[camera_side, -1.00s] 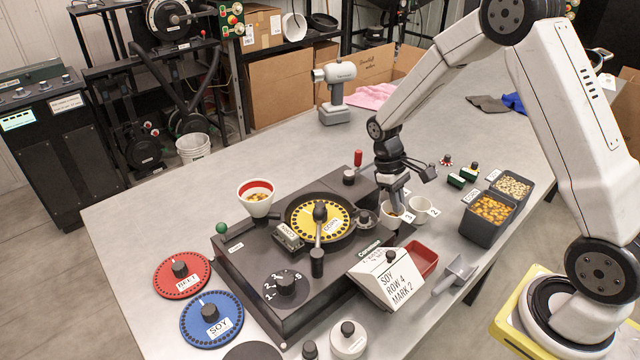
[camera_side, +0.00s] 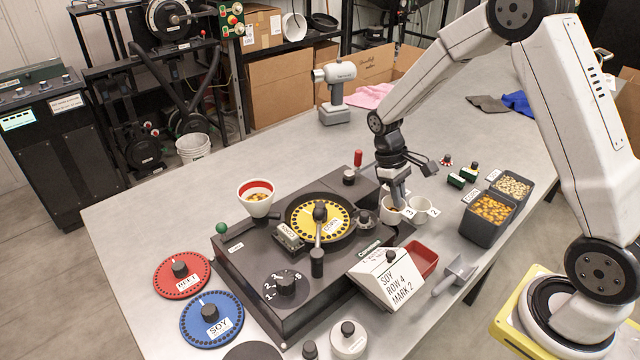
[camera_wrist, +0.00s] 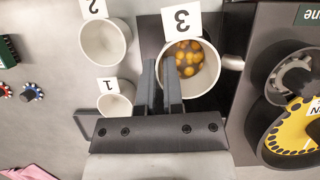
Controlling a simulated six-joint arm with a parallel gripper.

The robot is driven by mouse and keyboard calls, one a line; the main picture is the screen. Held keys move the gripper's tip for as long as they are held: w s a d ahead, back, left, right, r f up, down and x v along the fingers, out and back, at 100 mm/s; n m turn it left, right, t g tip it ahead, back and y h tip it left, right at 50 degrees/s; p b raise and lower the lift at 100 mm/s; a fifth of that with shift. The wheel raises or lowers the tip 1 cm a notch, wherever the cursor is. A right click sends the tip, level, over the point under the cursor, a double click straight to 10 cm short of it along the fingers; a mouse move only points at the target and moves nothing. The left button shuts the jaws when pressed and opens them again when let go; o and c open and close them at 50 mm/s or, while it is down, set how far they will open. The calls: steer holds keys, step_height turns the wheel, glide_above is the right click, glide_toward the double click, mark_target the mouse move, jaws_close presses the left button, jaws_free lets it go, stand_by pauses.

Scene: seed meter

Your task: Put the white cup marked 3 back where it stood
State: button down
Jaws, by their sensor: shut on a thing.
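The white cup marked 3 (camera_side: 390,213) is at the right edge of the black seed meter, below my gripper (camera_side: 399,203). The wrist view shows orange-yellow seeds in this cup (camera_wrist: 212,76) and its number tag at the rim. My gripper (camera_wrist: 167,68) is shut on the cup's rim, one finger inside and one outside. Whether the cup's base touches anything is hidden. The white cup marked 2 (camera_side: 421,214) stands just right of it; it looks empty in the wrist view (camera_wrist: 104,42). A smaller cup marked 1 (camera_wrist: 116,103) is beside the fingers.
The seed meter (camera_side: 250,252) with its yellow plate (camera_side: 335,222) lies left of the cup.

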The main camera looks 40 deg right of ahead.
steer(key=shift+r, duration=0.25)
steer(key=shift+r, duration=1.2)
steer(key=shift+r, duration=0.1)
step_height(320, 180, up, 11)
steer(key=w+d+n+h, duration=0.1)
steer(key=w+d+n, duration=0.25)
steer(key=w, duration=0.25)
steer(key=w+d+n+t+h, duration=0.1)
steer(key=w+d+n+h, duration=0.1)
steer(key=w+n, duration=0.3)
steer(key=w+d+n+h, duration=0.1)
steer(key=w+d+n, duration=0.15)
steer(key=w, duration=0.45)
step_height(320, 180, down, 11)
steer(key=shift+d+r, duration=0.2)
steer(key=shift+d, duration=0.05)
steer(key=shift+w+f, duration=0.1)
steer(key=shift+f, duration=0.1)
stand_by(0.3)
steer(key=shift+f, duration=3.05)
steer(key=shift+f, duration=0.45)
